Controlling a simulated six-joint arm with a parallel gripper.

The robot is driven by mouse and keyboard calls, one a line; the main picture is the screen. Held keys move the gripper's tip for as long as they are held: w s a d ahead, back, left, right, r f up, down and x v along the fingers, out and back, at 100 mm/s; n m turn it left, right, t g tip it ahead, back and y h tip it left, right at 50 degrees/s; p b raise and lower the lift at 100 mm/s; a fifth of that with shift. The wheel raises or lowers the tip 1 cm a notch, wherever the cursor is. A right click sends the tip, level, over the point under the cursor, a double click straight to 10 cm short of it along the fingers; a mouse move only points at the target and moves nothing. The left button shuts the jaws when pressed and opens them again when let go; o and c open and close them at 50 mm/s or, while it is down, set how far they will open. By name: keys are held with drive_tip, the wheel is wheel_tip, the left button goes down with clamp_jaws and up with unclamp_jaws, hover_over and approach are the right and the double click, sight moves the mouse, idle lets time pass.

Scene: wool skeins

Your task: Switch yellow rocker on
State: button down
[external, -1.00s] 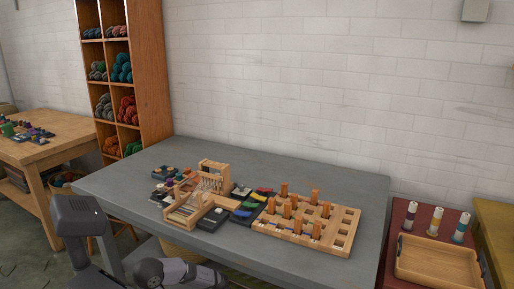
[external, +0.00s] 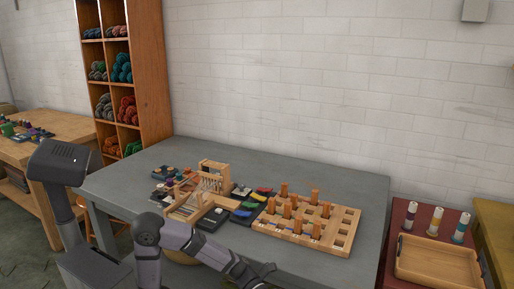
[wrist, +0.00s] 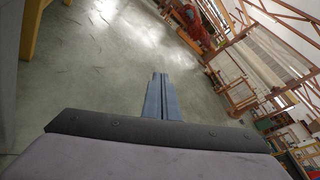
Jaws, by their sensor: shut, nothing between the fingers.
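In the external view, a dark panel with several coloured rockers lies near the middle of the grey table. The yellow rocker (external: 249,205) appears as a small yellow strip among green, blue and red ones; its tilt is too small to tell. My gripper shows in the wrist view (wrist: 160,80) with its two blue-grey fingers together and nothing between them, over bare floor. In the external view my arm reaches in along the table's front edge, its end at the bottom of the picture, apart from the panel. The panel is not in the wrist view.
A wooden peg board (external: 300,227) with orange pegs lies right of the panel. A small wooden loom (external: 213,177) and a dark block (external: 213,221) stand left of it. The grey table (external: 350,191) is bare at the back and right. A wooden tray (external: 437,263) stands farther right.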

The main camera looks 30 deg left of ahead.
sight(255, 193)
drive_tip(key=w+d+r+t+y+p, duration=0.1)
drive_tip(key=w+r+p, duration=0.25)
drive_tip(key=p, duration=0.25)
drive_tip(key=w+r+t+y+p, duration=0.1)
drive_tip(key=w+r+y+p, duration=0.1)
drive_tip(key=r+p, duration=0.4)
drive_tip(key=w+a+r+m+t+y+p, duration=0.25)
drive_tip(key=w+a+m+p, duration=0.25)
drive_tip(key=w+p, duration=0.45)
drive_tip(key=w+a+r+m+t+y+p, duration=0.2)
drive_tip(key=w+a+r+m+p, duration=0.3)
drive_tip(key=w+a, duration=0.3)
drive_tip(key=w+a+r+m+t+y+p, duration=0.1)
drive_tip(key=w+a+r+m+y+p, duration=0.3)
drive_tip(key=w+a+p, duration=0.3)
drive_tip(key=w+a+r+m+t+y+p, duration=0.2)
drive_tip(key=w+a+r+m+p, duration=0.3)
drive_tip(key=w+a, duration=0.6)
drive_tip(key=shift+w+a+r+m+t+y+p, duration=0.25)
drive_tip(key=shift+a+r+m+t+y+p, duration=0.1)
drive_tip(key=shift+a+y+p, duration=0.65)
drive_tip(key=shift+d, duration=0.1)
